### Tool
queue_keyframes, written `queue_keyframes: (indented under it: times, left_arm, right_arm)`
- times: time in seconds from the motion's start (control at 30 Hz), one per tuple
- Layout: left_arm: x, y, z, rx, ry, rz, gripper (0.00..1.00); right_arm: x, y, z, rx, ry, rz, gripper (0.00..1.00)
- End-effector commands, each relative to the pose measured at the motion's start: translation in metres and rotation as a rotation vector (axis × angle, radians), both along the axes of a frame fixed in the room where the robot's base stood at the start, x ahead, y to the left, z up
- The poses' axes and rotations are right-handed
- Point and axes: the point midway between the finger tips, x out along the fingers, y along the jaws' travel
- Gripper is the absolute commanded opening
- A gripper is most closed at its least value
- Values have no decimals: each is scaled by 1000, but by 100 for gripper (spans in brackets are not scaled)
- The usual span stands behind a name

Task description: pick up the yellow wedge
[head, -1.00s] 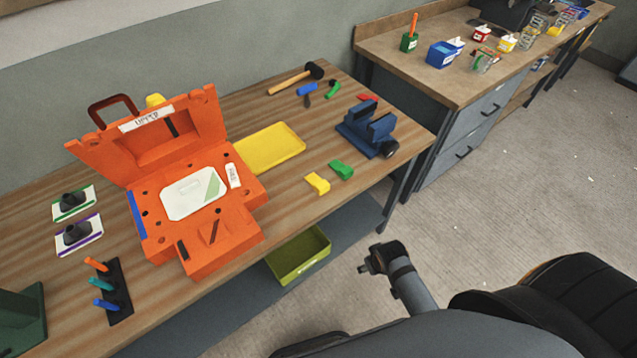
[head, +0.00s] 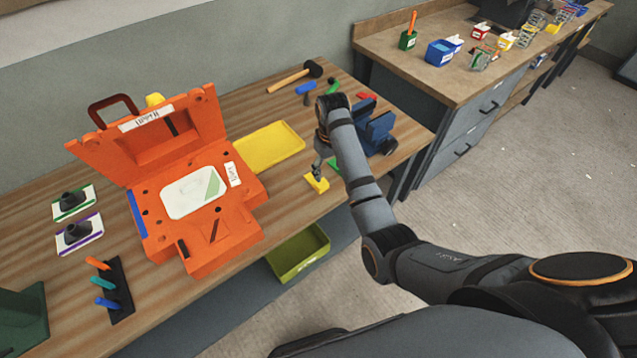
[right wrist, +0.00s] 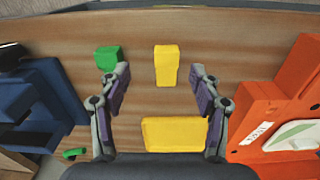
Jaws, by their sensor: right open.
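The yellow wedge (head: 316,184) lies on the wooden workbench in the head view, near the front edge. In the right wrist view the yellow wedge (right wrist: 167,65) lies ahead of and between the two fingers. My right gripper (head: 318,172) is above the wedge in the head view, partly covering it. In the right wrist view my right gripper (right wrist: 160,82) is open and empty, its fingers spread wide to either side. I cannot tell the exact height above the wedge. My left gripper is not in view.
A green wedge (right wrist: 108,58) lies beside the yellow one, near the left finger in the wrist view. A blue vise (head: 376,128), a yellow tray (head: 268,147) and the orange mould (head: 205,225) stand around. An olive bin (head: 300,255) sits below the bench.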

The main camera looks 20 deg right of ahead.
Motion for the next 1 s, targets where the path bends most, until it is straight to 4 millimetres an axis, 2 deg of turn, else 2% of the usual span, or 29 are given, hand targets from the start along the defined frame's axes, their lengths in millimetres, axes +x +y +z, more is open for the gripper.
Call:
queue_keyframes:
  times: [0.03,0.1,0.27,0.6,0.83,1.0]
  left_arm:
    - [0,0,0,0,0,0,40]
    - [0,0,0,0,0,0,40]
    - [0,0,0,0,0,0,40]
    - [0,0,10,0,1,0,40]
    - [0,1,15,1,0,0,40]
    - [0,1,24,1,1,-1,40]
  right_arm:
    - [10,6,10,2,11,19,64]
    - [16,9,16,3,24,36,64]
    - [18,11,19,2,33,46,64]
    - [18,12,-29,3,32,44,64]
    - [16,12,-39,3,32,44,64]
    - [13,15,-69,2,34,44,64]
